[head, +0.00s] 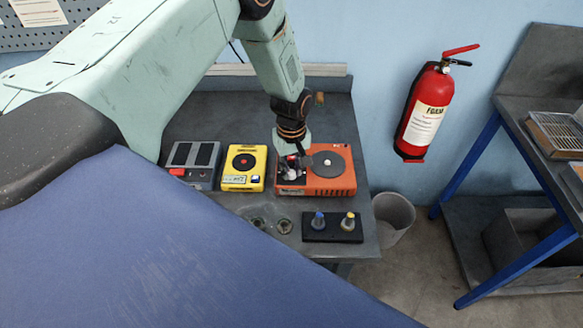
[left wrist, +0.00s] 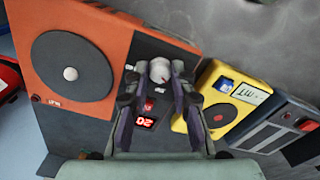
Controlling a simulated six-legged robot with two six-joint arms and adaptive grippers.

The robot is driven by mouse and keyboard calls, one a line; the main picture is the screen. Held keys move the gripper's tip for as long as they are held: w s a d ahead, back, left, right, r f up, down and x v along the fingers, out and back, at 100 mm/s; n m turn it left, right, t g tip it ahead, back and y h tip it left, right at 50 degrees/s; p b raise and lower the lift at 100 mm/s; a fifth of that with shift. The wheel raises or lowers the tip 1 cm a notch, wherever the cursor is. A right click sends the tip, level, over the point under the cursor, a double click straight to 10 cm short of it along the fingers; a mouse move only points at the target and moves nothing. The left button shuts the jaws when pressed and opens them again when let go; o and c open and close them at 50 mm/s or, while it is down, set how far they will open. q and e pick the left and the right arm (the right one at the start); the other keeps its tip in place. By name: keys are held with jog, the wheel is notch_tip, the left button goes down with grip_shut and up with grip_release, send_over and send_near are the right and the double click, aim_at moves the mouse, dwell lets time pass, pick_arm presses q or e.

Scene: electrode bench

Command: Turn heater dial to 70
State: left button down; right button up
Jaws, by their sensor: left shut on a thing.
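The heater is an orange box (head: 322,187) with a round dark plate on the bench in the head view; it also fills the upper left of the left wrist view (left wrist: 112,30). Its white heater dial (left wrist: 160,69) sits on the dark control panel, with a small red mark on it. My left gripper (head: 292,163) reaches down over the heater's left part. In the left wrist view its fingers (left wrist: 156,78) are shut on the dial, one on each side. A red-lit display (left wrist: 145,122) between the fingers seems to read 20. My right gripper is not in view.
A yellow device (head: 244,167) and a grey device (head: 192,163) stand left of the heater. A black holder (head: 331,236) with two small bottles stands in front. A grey bin (head: 393,217) and red extinguisher (head: 427,111) are to the right.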

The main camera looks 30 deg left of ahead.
aim_at(291, 172)
pick_arm(q)
jog(key=shift+s+f, duration=0.2)
jog(key=shift+s, duration=0.1)
jog(key=c, duration=1.6)
grip_release()
jog(key=o, duration=0.5)
jog(key=shift+w+r, duration=0.1)
jog(key=shift+w, duration=0.15)
notch_tip(291, 172, up, 12)
jog(key=shift+r, duration=0.1)
